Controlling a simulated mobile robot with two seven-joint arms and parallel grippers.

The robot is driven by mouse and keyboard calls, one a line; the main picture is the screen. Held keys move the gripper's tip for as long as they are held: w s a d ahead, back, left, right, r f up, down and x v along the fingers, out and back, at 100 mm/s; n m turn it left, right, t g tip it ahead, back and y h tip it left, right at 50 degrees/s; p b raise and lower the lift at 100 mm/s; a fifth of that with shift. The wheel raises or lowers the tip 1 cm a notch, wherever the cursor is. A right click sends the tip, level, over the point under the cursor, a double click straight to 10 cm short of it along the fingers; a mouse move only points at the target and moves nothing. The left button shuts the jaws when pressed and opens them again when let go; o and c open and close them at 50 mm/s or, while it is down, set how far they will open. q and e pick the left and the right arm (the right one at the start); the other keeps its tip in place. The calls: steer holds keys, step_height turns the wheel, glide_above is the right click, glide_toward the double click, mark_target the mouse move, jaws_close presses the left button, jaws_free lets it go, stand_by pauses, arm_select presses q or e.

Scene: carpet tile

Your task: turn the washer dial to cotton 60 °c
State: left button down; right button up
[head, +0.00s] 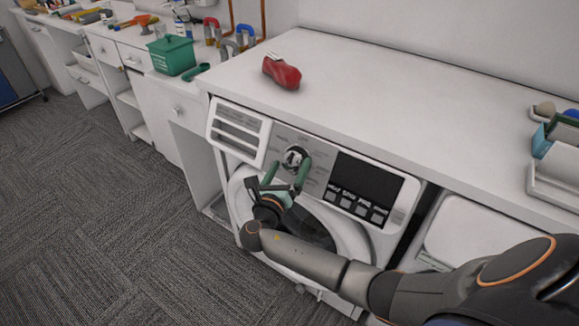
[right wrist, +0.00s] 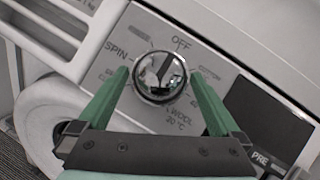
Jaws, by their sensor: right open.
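The washer dial (head: 294,157) is a shiny chrome knob on the grey control panel of a white washing machine (head: 352,236). Reflections hide where the dial points. My right gripper (head: 287,170) is open, its green fingers on either side of the dial. No clear contact shows. My left gripper is not in view.
The detergent drawer (head: 239,132) is left of the dial; a dark display (head: 367,178) with several buttons is right.

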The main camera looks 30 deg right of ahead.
steer(key=shift+w+d, duration=0.1)
steer(key=shift+d, duration=0.05)
steer(key=shift+c, duration=0.2)
steer(key=c, duration=1.2)
